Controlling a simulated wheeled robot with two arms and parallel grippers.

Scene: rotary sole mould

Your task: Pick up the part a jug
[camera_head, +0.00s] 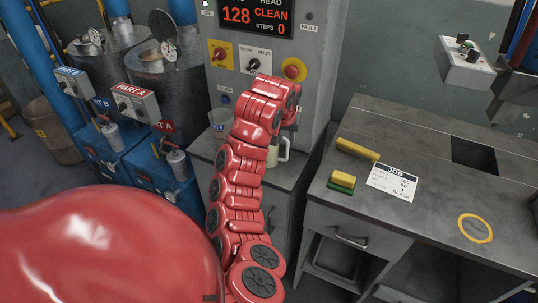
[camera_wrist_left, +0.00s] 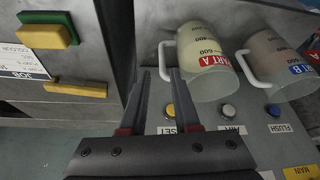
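The part A jug (camera_wrist_left: 207,62), pale with a red label, a measuring scale and a white handle, stands on the grey cabinet top. In the head view it (camera_head: 273,155) is mostly hidden behind my red left arm. My right gripper is not in view.
The part B jug (camera_wrist_left: 281,62) with a blue label stands beside the part A jug. Buttons, including a yellow one (camera_wrist_left: 171,110), sit close by. A grey bench (camera_head: 420,215) on the right holds a job card (camera_head: 393,181), a yellow bar (camera_head: 357,149) and a yellow-green block (camera_head: 342,181).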

